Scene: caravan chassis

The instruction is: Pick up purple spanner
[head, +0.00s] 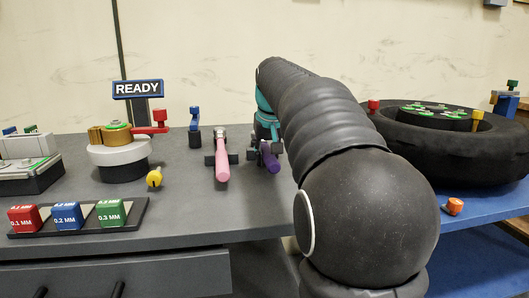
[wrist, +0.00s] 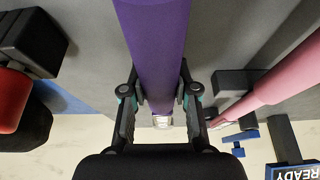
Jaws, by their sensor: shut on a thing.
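The purple spanner (head: 270,157) is on the grey bench in the head view, to the right of a pink spanner (head: 222,165). Its purple handle (wrist: 155,50) fills the upper middle of the wrist view, with a metal end (wrist: 162,121) below. My gripper (wrist: 160,95) has one finger on each side of the handle and is shut on it. In the head view my arm hides most of the gripper. I cannot tell whether the spanner is clear of its holder.
The pink spanner (wrist: 275,85) is close beside my gripper in the wrist view. A READY sign (head: 137,89), a round white stand (head: 120,155) and coloured blocks (head: 67,216) are at left.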

